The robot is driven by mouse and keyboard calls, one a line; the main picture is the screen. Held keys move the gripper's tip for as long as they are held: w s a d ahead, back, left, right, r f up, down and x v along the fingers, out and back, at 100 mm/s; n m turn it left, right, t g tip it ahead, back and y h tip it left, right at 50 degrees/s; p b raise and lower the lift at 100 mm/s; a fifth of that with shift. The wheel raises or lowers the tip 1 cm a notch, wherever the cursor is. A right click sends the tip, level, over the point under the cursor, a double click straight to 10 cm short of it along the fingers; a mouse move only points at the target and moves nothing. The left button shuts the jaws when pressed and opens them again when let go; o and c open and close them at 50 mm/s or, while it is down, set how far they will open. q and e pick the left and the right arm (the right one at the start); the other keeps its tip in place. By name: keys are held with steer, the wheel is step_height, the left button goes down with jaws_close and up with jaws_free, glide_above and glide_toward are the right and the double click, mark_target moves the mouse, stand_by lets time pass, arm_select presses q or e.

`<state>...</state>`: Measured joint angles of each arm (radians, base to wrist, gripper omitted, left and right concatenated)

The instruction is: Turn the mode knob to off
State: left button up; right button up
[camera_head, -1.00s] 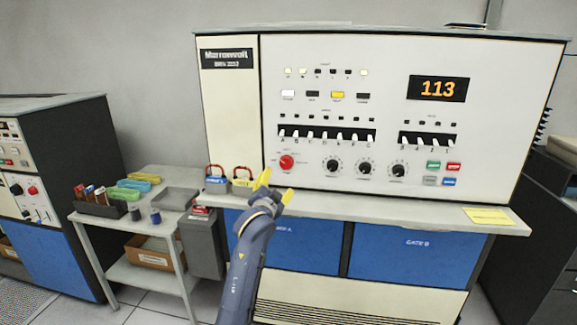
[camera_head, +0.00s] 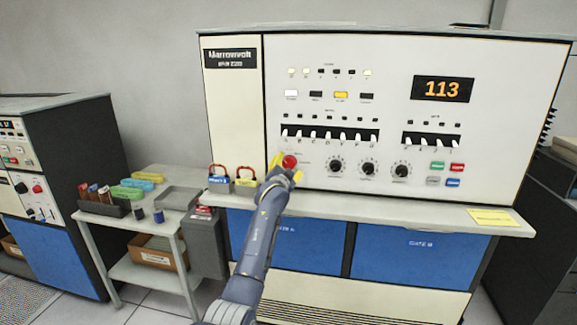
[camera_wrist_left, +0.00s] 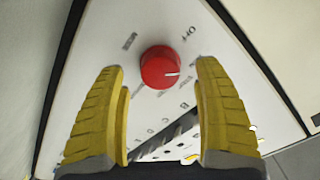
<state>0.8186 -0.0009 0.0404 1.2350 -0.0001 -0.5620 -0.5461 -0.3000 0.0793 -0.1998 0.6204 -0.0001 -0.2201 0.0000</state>
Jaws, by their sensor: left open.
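The red mode knob (camera_head: 289,161) sits at the lower left of the white control panel. In the left wrist view the knob (camera_wrist_left: 160,68) is between and beyond my yellow fingertips, with gaps on both sides. Its white pointer line points right in that view. The OFF label (camera_wrist_left: 188,33) is up and right of the knob, and the pointer is not on it. My left gripper (camera_head: 287,167) is open in front of the knob, its fingers on either side. It also shows in the left wrist view (camera_wrist_left: 163,66). My right gripper is not in view.
A row of white toggle switches (camera_head: 330,135) is just above the knob. Black knobs (camera_head: 335,167) sit to its right. Two padlocks (camera_head: 246,177) stand on the ledge (camera_head: 400,213) to the left. A yellow note (camera_head: 492,217) lies on the ledge at right. The display (camera_head: 442,89) reads 113.

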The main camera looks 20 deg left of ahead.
arm_select(q)
steer(key=shift+w+a, duration=0.1)
steer(key=shift+w, duration=0.85)
steer(key=c, duration=1.4)
steer(key=shift+o, duration=0.2)
steer(key=shift+n, duration=0.3)
steer(key=n, duration=0.3)
steer(key=shift+n, duration=2.6)
